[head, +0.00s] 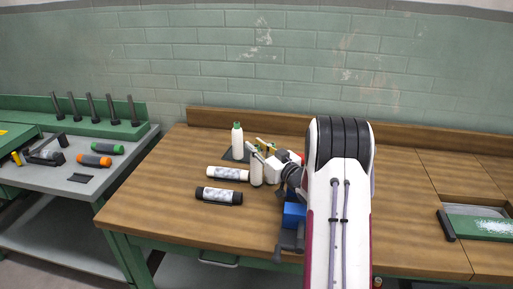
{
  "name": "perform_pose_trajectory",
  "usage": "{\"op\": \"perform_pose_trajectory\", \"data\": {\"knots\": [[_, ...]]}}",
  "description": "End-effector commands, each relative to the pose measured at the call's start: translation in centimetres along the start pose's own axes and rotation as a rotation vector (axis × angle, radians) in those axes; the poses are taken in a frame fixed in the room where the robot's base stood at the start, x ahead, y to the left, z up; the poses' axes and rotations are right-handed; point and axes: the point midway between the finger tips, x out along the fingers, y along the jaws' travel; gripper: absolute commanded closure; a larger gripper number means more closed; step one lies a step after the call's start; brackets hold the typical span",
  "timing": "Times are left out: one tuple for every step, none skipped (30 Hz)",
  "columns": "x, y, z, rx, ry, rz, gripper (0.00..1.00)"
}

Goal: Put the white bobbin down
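A pale cylinder with white ends and a grey patterned middle, which looks like the white bobbin (228,174), lies on its side on the wooden bench top. A similar bobbin with black ends (219,196) lies in front of it. My gripper (259,151) is to the right of the white-ended one, pointing left. A pale upright cylinder (257,172) shows right at the fingers, partly hidden by them. I cannot tell whether the fingers grip it or whether it touches the bench.
A white upright bottle-like piece with a green top (237,142) stands behind on a dark pad. A blue block-like fixture (294,215) stands below my arm. A green rack with dark pegs (98,127) and loose bobbins is on the left bench. The bench's front left is clear.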

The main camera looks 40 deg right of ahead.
Motion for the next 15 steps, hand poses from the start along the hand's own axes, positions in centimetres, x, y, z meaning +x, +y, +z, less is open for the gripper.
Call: {"op": "perform_pose_trajectory", "data": {"knots": [[-0.2, 0.0, 0.0, 0.0, 0.0, 0.001, 0.8], [-0.4, 0.1, 0.0, 0.001, -0.001, 0.001, 0.8], [-0.7, 0.1, 0.0, 0.001, -0.001, 0.001, 0.8], [-0.9, 0.1, 0.0, 0.001, -0.001, 0.002, 0.8], [-1.1, 0.1, 0.0, 0.0, -0.001, 0.002, 0.8], [-1.5, 0.1, 0.0, 0.0, -0.001, 0.002, 0.8], [-1.8, 0.1, 0.0, 0.0, -0.001, 0.002, 0.8], [-2.1, 0.1, 0.0, 0.0, -0.001, 0.002, 0.8], [-2.5, 0.1, -0.1, -0.001, 0.0, 0.001, 0.8], [-2.9, 0.1, -0.1, 0.0, 0.0, 0.001, 0.8], [-3.3, 0.1, 0.0, 0.0, -0.001, 0.002, 0.8], [-3.1, 0.0, -0.8, -0.003, 0.003, 0.0, 0.8], [-3.0, 0.0, -1.3, -0.003, 0.004, 0.0, 0.8], [-3.0, 0.0, -1.7, -0.003, 0.003, 0.0, 0.8], [-3.0, 0.0, -2.1, -0.002, 0.002, 0.0, 0.8]]}}
